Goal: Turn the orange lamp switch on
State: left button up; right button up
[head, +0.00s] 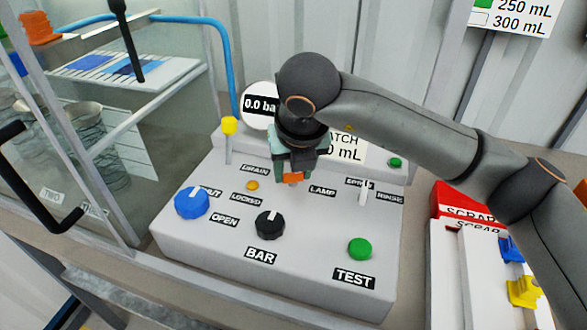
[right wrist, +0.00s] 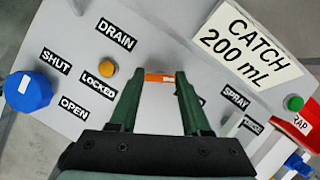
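The orange lamp switch (head: 292,178) is on the grey control panel (head: 200,245), left of the LAMP label (head: 322,190). My right gripper (head: 293,172) is over it and points down at the panel, hiding part of the switch. In the right wrist view the orange switch (right wrist: 160,77) shows between the two green fingertips, with a white surface below it. The fingers are apart. I cannot tell whether either finger touches the switch. My left gripper is not in view.
A blue knob (head: 191,203), black BAR knob (head: 269,224), green TEST button (head: 360,249), yellow-topped lever (head: 229,126) and white SPRAY/RINSE lever (head: 364,190) surround the gripper. A glass-sided cabinet stands left. A red SCRAP bin (head: 462,203) stands right.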

jog(key=o, duration=0.4)
jog(key=shift+o, duration=0.2)
jog(key=a+v, duration=0.1)
jog(key=v, duration=1.1)
jog(key=shift+s+d+r, duration=0.15)
jog(key=shift+d+r, duration=0.1)
jog(key=shift+d, duration=0.3)
